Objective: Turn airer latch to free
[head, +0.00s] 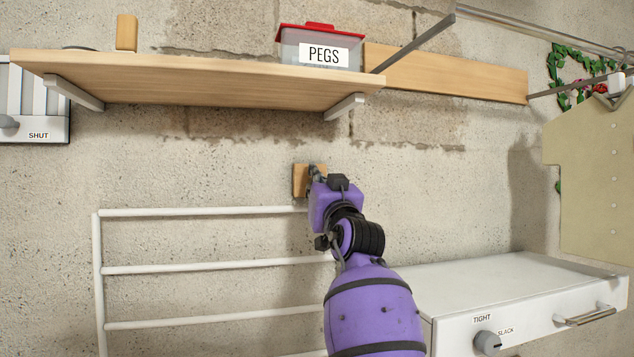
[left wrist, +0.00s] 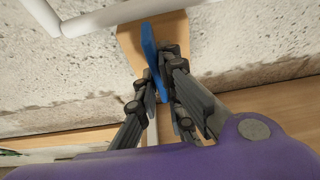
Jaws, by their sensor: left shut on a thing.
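The airer (head: 200,211) is a white rail frame against the wall, left of my arm. At its top right a wooden block (head: 300,178) is fixed to the wall; it also shows in the left wrist view (left wrist: 130,45). The latch (left wrist: 149,45) is a blue lever on this block, seen in the left wrist view running lengthwise along it. My left gripper (head: 317,171) reaches the block from below right. In the left wrist view its fingers (left wrist: 158,90) are closed around the latch's near end. The fingers hide part of the latch, and the head view hides it. My right gripper is out of view.
A wooden shelf (head: 200,78) with a red-lidded PEGS box (head: 302,50) juts out above. A white unit (head: 520,285) with a TIGHT/SLACK knob (head: 487,342) stands lower right. A SHUT-marked panel (head: 50,118) is at far left. The wall between shelf and airer is bare.

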